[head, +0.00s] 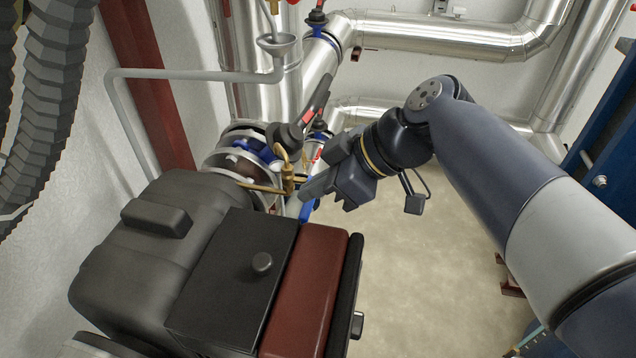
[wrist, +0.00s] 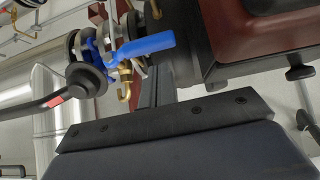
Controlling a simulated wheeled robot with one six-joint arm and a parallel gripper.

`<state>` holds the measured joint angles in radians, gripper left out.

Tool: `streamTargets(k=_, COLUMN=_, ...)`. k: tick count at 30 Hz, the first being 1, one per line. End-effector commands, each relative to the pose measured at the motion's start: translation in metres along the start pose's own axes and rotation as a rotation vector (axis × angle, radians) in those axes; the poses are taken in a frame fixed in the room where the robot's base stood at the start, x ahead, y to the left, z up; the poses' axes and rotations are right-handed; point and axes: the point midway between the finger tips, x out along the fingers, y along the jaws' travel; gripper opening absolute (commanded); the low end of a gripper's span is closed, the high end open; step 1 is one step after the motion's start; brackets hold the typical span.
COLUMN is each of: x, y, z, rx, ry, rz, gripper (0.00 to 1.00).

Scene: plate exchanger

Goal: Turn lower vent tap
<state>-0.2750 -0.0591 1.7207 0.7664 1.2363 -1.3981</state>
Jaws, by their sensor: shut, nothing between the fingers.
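A small brass tap (head: 286,170) sits at the flanged pipe joint behind the grey pump body in the head view. A blue lever (head: 307,210) shows just below it, partly hidden by my gripper. In the wrist view the blue lever (wrist: 146,47) points right, with a curved brass spout (wrist: 125,82) below it. I cannot tell for sure which fitting is the lower vent tap. My gripper (head: 306,190) is shut and empty, its tips close beside the brass tap and lever. Whether they touch is unclear. In the wrist view the gripper's dark edge fills the bottom.
A black valve handle with a red mark (head: 309,114) rises just above the tap. The grey pump body (head: 150,245) and a black and dark red box (head: 303,290) stand in front. Silver pipes (head: 440,38) run behind. The floor (head: 430,260) to the right is clear.

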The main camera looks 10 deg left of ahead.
Motion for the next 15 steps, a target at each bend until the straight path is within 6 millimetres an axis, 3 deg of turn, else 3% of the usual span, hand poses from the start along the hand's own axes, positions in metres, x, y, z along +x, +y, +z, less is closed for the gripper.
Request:
streamTargets(k=4, x=-0.019, y=0.002, z=-0.031, rx=-0.003, ry=0.0, rz=0.003, gripper=0.0)
streamTargets(k=6, x=-0.034, y=0.004, z=-0.024, rx=0.002, ry=0.002, rz=0.012, gripper=0.0)
streamTargets(k=15, x=-0.093, y=0.004, z=-0.023, rx=0.003, ry=0.001, rz=0.008, gripper=0.0)
